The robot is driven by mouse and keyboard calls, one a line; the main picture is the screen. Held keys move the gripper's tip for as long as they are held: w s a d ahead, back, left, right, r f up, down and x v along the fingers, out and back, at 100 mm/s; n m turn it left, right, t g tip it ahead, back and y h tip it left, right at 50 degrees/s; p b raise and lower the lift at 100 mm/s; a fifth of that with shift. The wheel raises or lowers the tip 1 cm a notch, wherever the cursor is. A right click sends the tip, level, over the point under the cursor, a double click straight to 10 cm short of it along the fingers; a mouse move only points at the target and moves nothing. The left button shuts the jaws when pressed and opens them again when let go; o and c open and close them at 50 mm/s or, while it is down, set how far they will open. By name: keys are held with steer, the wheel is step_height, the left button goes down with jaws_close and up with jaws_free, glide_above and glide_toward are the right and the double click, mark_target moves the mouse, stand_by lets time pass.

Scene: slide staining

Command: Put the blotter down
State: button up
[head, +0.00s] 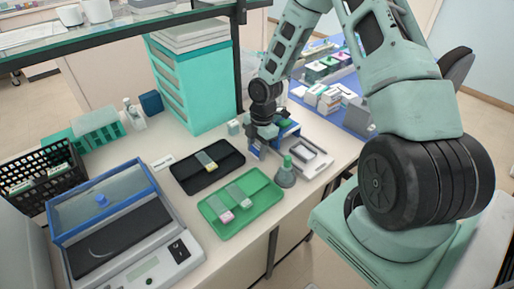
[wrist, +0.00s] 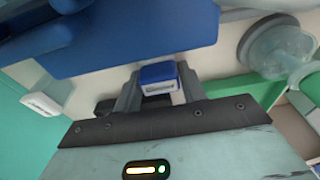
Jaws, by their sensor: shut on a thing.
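My gripper (wrist: 158,82) is shut on a small blue block with a pale front face, which I take to be the blotter (wrist: 158,72). A larger blue surface (wrist: 130,40) lies just beyond the fingertips; I cannot tell whether it belongs to the same piece. In the head view my gripper (head: 258,148) hangs over the right part of the bench, with blue (head: 289,131) showing beside it. I cannot tell whether the blotter touches anything below.
A conical bottle with a green cap (head: 286,176) stands close to my gripper, near a grey tray (head: 318,163). A black tray (head: 190,180) and a green tray (head: 222,232) hold slides. A teal drawer cabinet (head: 205,90) stands behind. A glass shelf (head: 150,32) overhangs the back.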

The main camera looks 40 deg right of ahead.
steer(key=shift+f, duration=0.25)
steer(key=o, duration=0.9)
steer(key=shift+o, duration=0.2)
step_height(320, 180, up, 12)
steer(key=d+f+b, duration=0.1)
steer(key=d, duration=0.1)
steer(key=s+a+r+m+h, duration=0.15)
steer(key=s+a+r, duration=0.25)
steer(key=a, duration=0.4)
steer(key=s+a+r+m, duration=0.3)
steer(key=a, duration=0.5)
steer(key=s+a+r+m, duration=0.2)
steer(key=s+a, duration=0.3)
steer(key=s, duration=0.3)
steer(key=s+a+r+m, duration=0.3)
steer(key=s+a+m, duration=0.1)
steer(key=s, duration=0.5)
steer(key=shift+a, duration=0.7)
